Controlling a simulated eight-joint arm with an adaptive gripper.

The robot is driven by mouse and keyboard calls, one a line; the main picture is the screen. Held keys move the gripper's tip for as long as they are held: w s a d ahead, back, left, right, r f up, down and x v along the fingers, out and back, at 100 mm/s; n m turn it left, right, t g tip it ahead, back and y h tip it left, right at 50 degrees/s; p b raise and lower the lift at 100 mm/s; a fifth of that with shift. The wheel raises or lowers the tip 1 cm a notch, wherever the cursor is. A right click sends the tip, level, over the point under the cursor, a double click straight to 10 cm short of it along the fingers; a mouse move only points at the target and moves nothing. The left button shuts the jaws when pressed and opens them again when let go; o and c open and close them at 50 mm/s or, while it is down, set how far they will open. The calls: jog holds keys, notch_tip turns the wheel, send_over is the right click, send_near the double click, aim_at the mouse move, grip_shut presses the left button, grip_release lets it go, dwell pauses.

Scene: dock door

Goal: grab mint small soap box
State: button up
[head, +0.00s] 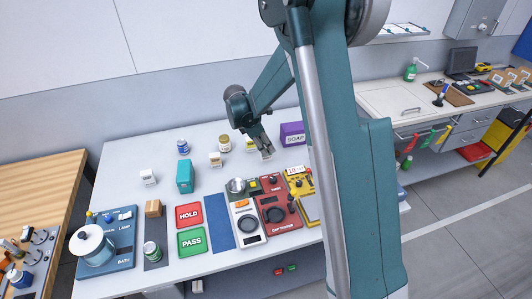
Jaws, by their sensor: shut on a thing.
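My gripper (266,154) is at the back of the white table, left of the purple box marked SOAP. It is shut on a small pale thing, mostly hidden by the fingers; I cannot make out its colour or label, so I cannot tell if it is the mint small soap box. A teal box (185,177) stands upright left of the middle of the table, well apart from my gripper. I see no other mint-coloured box clearly.
The purple SOAP box (292,134) is close right of my gripper. A yellow item (251,146), a cream box (215,159) and jars stand to its left. A red HOLD tray (189,215), a green PASS tray (192,241) and scales lie in front.

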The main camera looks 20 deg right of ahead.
jog(key=shift+r, duration=2.7)
